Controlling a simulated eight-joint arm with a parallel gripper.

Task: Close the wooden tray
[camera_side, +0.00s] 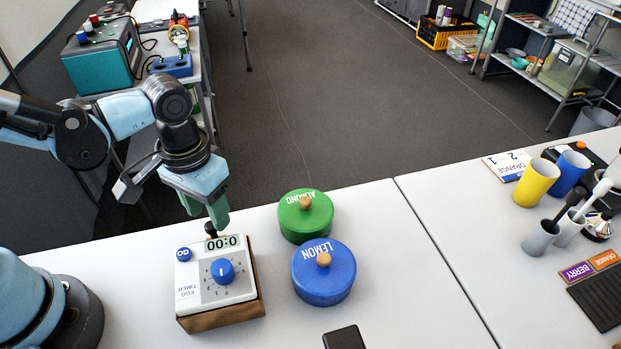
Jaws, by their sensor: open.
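A white egg timer (201,295) with a blue dial sits on the table, its display reading 0:00. Brown wood (222,318) shows beneath it along the near and right sides; this appears to be the wooden tray. How far the tray is open is not clear from this view. A small dark knob (210,229) stands at the timer's far edge. My gripper (205,211) points down just behind that edge, its green fingers apart, close to the knob. I cannot tell whether they touch it. The timer hides the tray's inside and part of its far side.
A green ALMOND canister (291,228) and a blue LEMON canister (326,285) stand right of the timer. A black object (344,338) lies at the near edge. Yellow (536,183) and blue (567,172) cups stand on the right table. Table between is clear.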

